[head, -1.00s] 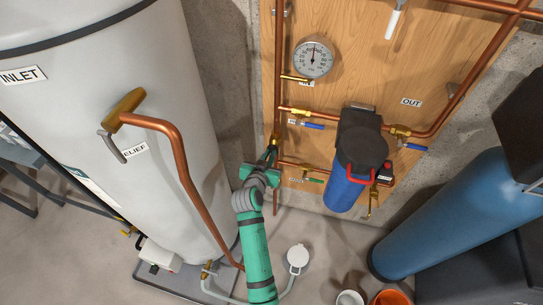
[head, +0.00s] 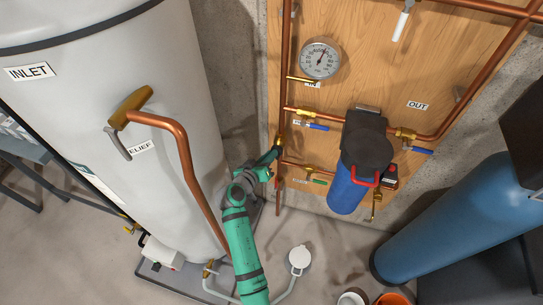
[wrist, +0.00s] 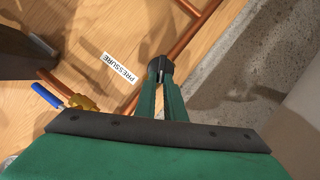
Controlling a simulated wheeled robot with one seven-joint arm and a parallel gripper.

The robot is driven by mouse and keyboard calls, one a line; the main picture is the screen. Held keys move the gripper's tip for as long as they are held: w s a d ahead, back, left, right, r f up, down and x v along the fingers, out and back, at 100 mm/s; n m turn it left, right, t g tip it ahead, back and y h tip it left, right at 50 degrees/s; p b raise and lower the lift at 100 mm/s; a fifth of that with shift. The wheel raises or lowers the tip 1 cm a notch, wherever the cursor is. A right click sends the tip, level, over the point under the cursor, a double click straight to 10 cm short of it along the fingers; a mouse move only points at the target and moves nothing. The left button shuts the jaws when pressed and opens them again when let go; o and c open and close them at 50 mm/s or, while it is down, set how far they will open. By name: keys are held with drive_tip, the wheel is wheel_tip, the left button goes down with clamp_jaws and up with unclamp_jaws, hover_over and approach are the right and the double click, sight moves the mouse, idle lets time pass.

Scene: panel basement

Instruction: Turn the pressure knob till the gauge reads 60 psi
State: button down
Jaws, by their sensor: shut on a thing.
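The round white pressure gauge (head: 320,60) is at the upper left of the wooden board in the head view. Its needle points up and slightly right; the numbers are too small to read. My gripper (head: 276,151) is at the vertical copper pipe on the board's left edge, below the gauge. In the wrist view my gripper (wrist: 161,80) has its green fingers closed together on the dark pressure knob (wrist: 160,65), beside the PRESSURE label (wrist: 121,68). The fingers hide part of the knob, and in the head view the knob is mostly hidden.
A blue filter housing (head: 349,187) with a black head stands right of my gripper. The white tank (head: 110,90) and its copper relief pipe (head: 190,165) are close on the left. A blue-handled valve (wrist: 46,95) is near the gripper. A blue cylinder (head: 460,225) stands at the right.

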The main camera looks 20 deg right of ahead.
drive_tip(key=shift+s+d+f, duration=0.2)
drive_tip(key=c, duration=1.8)
unclamp_jaws()
drive_tip(key=shift+c, duration=0.2)
drive_tip(key=shift+w+a+r, duration=0.1)
drive_tip(key=shift+a+r, duration=0.1)
drive_tip(key=shift+a, duration=0.05)
